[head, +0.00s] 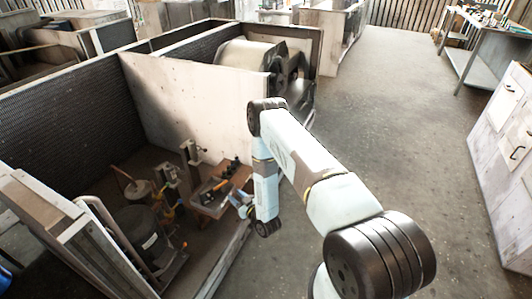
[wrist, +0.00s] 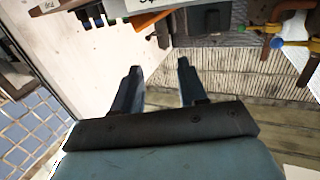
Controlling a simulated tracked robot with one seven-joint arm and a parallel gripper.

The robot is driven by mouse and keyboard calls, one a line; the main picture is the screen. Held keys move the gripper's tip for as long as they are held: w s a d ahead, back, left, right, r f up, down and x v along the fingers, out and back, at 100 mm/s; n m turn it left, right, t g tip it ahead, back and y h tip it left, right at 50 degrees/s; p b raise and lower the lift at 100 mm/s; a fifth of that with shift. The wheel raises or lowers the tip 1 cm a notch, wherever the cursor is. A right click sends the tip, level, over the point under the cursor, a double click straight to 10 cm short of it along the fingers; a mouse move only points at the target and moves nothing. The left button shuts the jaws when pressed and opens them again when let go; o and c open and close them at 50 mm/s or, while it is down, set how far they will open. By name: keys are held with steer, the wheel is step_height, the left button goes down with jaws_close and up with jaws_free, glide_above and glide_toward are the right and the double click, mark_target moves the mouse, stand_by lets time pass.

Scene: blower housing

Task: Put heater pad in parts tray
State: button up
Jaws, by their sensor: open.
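My gripper (wrist: 160,76) is open, with nothing between its two dark fingers in the wrist view. In the head view my gripper (head: 240,205) is low inside the housing, close to the right side of a brown tray-like board (head: 210,207). Small parts sit on or behind this board, among them an orange piece (head: 220,186). An orange edge (wrist: 150,19) and a dark block (wrist: 203,20) show beyond the fingers in the wrist view. I cannot tell for sure which piece is the heater pad, or whether the board is the parts tray.
A pale panel (head: 180,100) walls off the housing behind the work spot. A dark round compressor-like unit (head: 140,228) stands to the left, with pipes and valves (head: 165,190) beside it. The concrete floor (head: 380,110) to the right is clear.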

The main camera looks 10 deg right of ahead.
steer(key=w+d+r+g+h, duration=0.1)
steer(key=w+r, duration=0.5)
steer(key=r, duration=0.4)
steer(key=w+d+r+g+h, duration=0.1)
steer(key=w+d+r+h, duration=0.1)
steer(key=w+r, duration=0.6)
steer(key=s+d+r+m+g+h, duration=0.1)
steer(key=s+d+r+h, duration=0.2)
steer(key=r, duration=0.9)
steer(key=s+d+r+g, duration=0.15)
steer(key=d+r, duration=0.25)
steer(key=r, duration=0.9)
steer(key=s+d+r+m+g+h, duration=0.1)
steer(key=s+d+r, duration=0.2)
steer(key=s+r, duration=0.55)
steer(key=s+d+r+m+g+h, duration=0.1)
steer(key=s+d+r+m, duration=0.15)
steer(key=s+r, duration=0.65)
steer(key=s+d+r+g, duration=0.1)
steer(key=s, duration=1.2)
steer(key=s+d+r+m+g, duration=0.1)
steer(key=s+d+r+g, duration=0.1)
steer(key=s, duration=1.1)
steer(key=shift+s+h, duration=0.3)
steer(key=shift+s, duration=0.05)
steer(key=shift+r+m, duration=0.1)
steer(key=shift+m, duration=0.15)
